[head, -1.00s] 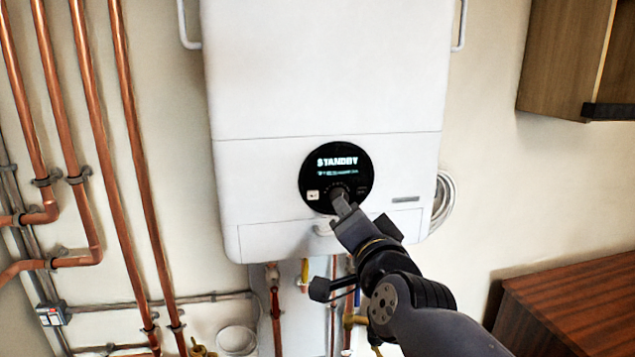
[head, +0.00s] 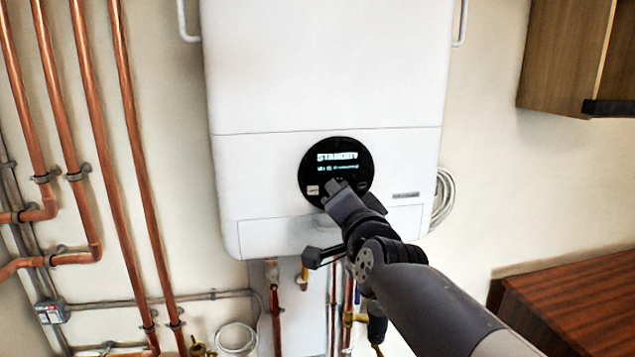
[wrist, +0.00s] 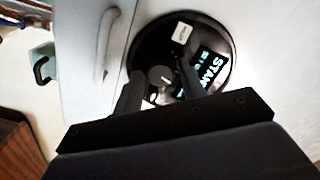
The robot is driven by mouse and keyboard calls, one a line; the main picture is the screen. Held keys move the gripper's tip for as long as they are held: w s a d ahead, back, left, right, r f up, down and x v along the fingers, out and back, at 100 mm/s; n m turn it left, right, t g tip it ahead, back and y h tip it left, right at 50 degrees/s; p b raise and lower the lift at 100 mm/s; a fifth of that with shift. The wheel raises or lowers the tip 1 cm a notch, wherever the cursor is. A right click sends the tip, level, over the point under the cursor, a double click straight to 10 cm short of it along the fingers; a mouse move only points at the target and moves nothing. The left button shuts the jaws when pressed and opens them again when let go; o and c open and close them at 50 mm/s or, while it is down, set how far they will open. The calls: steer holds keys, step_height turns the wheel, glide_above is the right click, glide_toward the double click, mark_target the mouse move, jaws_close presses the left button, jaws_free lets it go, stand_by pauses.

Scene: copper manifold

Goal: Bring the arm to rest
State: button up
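My gripper (head: 335,187) is in front of the lower part of the round black control panel (head: 362,162) on the white boiler (head: 270,180). The panel display reads STANDBY. In the wrist view, the two dark fingers of my gripper (wrist: 158,72) are apart, with the small round knob (wrist: 160,76) showing between them. I see gaps between the knob and the fingers, and I cannot tell how deep the fingertips are. In the head view, my gripper and arm hide the knob and part of the panel's lower edge.
Copper pipes (head: 95,150) run down the wall at left. Pipes and valves (head: 273,290) hang below the boiler. A wooden cabinet (head: 560,60) is at upper right, and a brown wooden top (head: 575,305) is at lower right. A coiled white hose (head: 445,200) hangs beside the boiler.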

steer(key=s+d+n+p, duration=0.2)
steer(key=s+n+p, duration=0.5)
steer(key=s, duration=0.2)
stand_by(1.1)
stand_by(0.4)
